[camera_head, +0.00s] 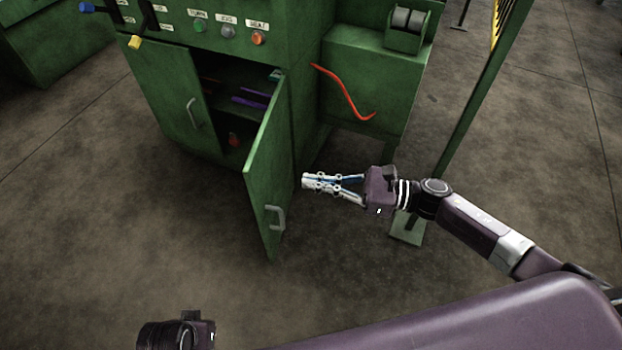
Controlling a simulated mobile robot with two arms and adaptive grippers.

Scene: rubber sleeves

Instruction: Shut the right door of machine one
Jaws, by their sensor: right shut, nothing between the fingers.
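The green machine (305,50) has a cabinet with two doors below its button panel. Its right door (265,165) stands wide open, swung out toward me, with a grey handle (274,217) near its free edge. The left door (168,92) looks closed, with its own grey handle (193,113). My right gripper (306,181) is shut and empty, just to the right of the open door's outer face. A small gap seems to show between them. At the bottom left only a dark part of my left arm shows; its gripper fingers are not visible.
Inside the cabinet (236,95) lie purple items and a small red object (234,139). A red crowbar (345,92) shows against the green side box (372,75). A green post (478,95) stands right of it. The floor (100,220) in front is clear.

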